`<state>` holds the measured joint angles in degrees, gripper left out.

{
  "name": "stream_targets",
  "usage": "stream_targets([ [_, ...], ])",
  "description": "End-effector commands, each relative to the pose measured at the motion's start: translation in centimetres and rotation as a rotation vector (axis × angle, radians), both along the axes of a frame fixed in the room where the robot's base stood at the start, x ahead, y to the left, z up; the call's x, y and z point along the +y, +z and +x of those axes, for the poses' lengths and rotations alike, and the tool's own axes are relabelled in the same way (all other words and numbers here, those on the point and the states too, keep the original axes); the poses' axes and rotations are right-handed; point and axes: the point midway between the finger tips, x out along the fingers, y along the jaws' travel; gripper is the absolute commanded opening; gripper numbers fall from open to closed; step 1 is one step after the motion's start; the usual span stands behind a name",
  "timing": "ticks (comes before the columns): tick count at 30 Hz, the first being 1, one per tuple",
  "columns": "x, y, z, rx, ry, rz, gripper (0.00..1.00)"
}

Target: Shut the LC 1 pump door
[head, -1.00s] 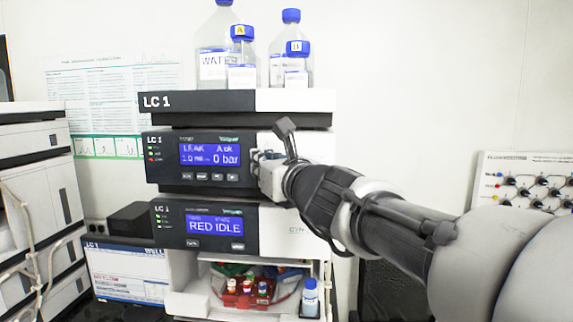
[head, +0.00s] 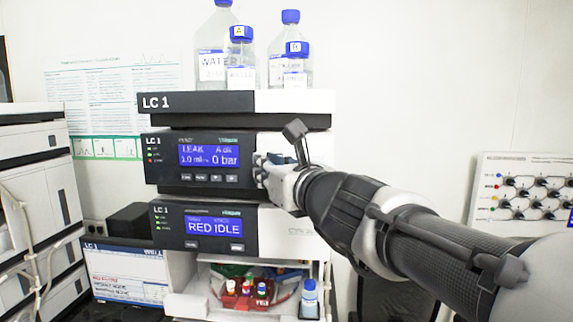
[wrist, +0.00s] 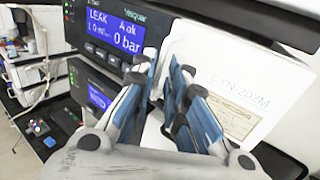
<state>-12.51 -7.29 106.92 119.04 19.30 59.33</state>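The LC 1 pump (head: 205,157) is the upper module with the blue display reading LEAK and 0 bar. Its white right-hand front, the door (wrist: 225,75), carries the text CYN-202M and a label in the wrist view. The door looks angled to the display face there; how far it stands open I cannot tell. My gripper (wrist: 165,72) is at the door's left edge, beside the display. Its blue-padded fingers are apart with a narrow gap. Contact with the door is unclear. In the head view my gripper (head: 268,170) covers much of the door.
A lower module (head: 205,228) reads RED IDLE. Below it is an open bay with small vials (head: 247,289) and a blue-capped bottle (head: 309,297). Solvent bottles (head: 216,62) stand in the top tray (head: 295,101). Another instrument stack (head: 35,190) is at left.

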Motion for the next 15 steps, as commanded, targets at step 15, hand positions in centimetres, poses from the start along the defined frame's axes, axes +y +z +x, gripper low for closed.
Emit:
stream_targets([
  [15, -4.1, 0.1, -7.4, -0.002, 0.000, 0.000, 0.14],
])
